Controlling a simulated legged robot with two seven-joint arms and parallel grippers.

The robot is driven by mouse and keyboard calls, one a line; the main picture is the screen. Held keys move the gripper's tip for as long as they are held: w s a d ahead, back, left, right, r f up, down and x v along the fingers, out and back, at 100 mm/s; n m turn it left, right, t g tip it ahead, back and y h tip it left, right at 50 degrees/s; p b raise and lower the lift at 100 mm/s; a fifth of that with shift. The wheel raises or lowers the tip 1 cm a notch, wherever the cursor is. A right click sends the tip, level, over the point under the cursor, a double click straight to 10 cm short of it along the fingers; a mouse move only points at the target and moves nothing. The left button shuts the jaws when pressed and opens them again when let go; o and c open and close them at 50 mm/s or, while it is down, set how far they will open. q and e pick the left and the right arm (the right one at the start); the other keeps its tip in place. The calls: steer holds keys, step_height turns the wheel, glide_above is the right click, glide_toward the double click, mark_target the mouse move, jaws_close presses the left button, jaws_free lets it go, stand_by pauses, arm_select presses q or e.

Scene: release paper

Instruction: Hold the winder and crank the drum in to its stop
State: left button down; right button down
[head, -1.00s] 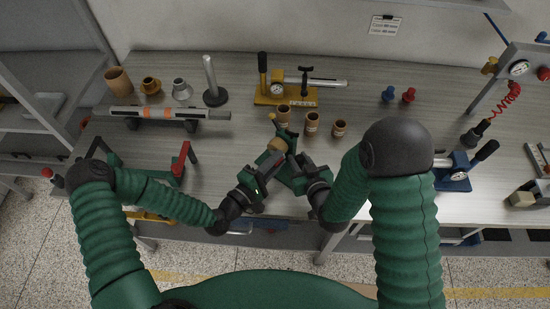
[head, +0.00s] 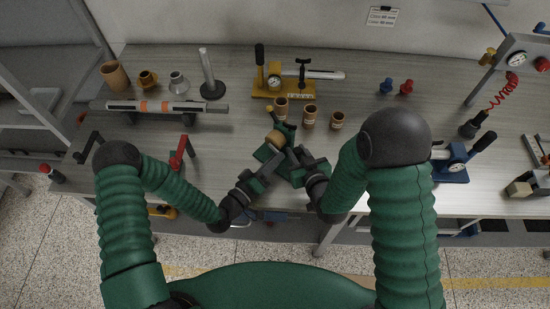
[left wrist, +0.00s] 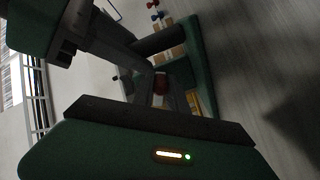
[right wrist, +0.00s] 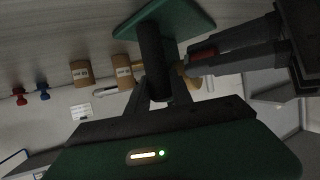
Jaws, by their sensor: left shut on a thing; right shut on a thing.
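The winder (head: 286,131) is a small green device with a tan round part (head: 276,139), near the middle front of the table in the head view. My right gripper (head: 296,153) is shut on its dark upright grip (right wrist: 151,55), below a green plate (right wrist: 180,24) in the right wrist view. My left gripper (head: 276,152) is shut on a small red-brown crank knob (left wrist: 160,85), seen between its fingers. The knob also shows in the right wrist view (right wrist: 203,53). The two grippers are close together. They hide much of the winder, and the drum's stop cannot be made out.
Several tan cups, including one (head: 310,117), stand just behind the winder. A yellow gauge stand (head: 285,92) is farther back.

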arm_select(q)
steer(key=shift+a+f+m, duration=0.1)
steer(key=shift+f+m, duration=0.3)
steer(key=shift+m, duration=0.6)
steer(key=c, duration=1.3)
jaws_free()
steer(key=shift+a, duration=0.1)
steer(key=v, duration=1.2)
